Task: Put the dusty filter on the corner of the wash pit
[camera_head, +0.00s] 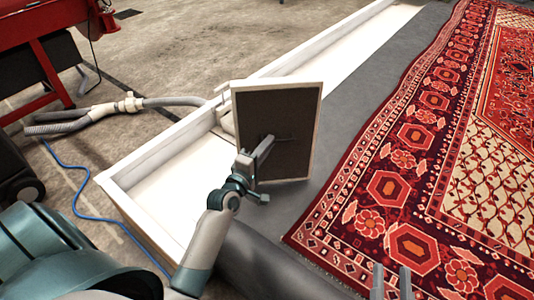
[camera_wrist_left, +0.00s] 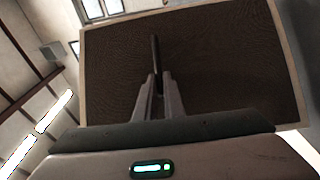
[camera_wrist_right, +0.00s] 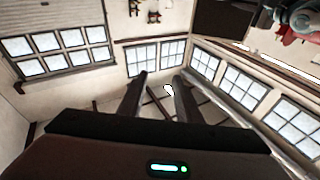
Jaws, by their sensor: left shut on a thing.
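The dusty filter (camera_head: 270,105) is a dark brown mesh panel in a pale frame. It is tilted up over the white-walled wash pit (camera_head: 158,153) and the grey strip beside the rug. My left gripper (camera_head: 265,145) is in front of its face, shut on a thin dark bar on it. In the left wrist view the filter (camera_wrist_left: 215,65) fills much of the picture behind the fingers (camera_wrist_left: 158,85). The pit's near-left corner (camera_head: 108,180) is bare. My right gripper (camera_head: 391,278) is open and empty over the rug's near edge; its fingers (camera_wrist_right: 162,82) stand apart in the right wrist view.
A patterned red rug (camera_head: 410,180) covers the right side. A grey hose (camera_head: 130,104) lies on the concrete floor left of the pit, and a blue cord (camera_head: 72,190) runs near its corner. A red bench (camera_head: 40,25) stands at upper left. A dark roll (camera_head: 270,265) lies in front.

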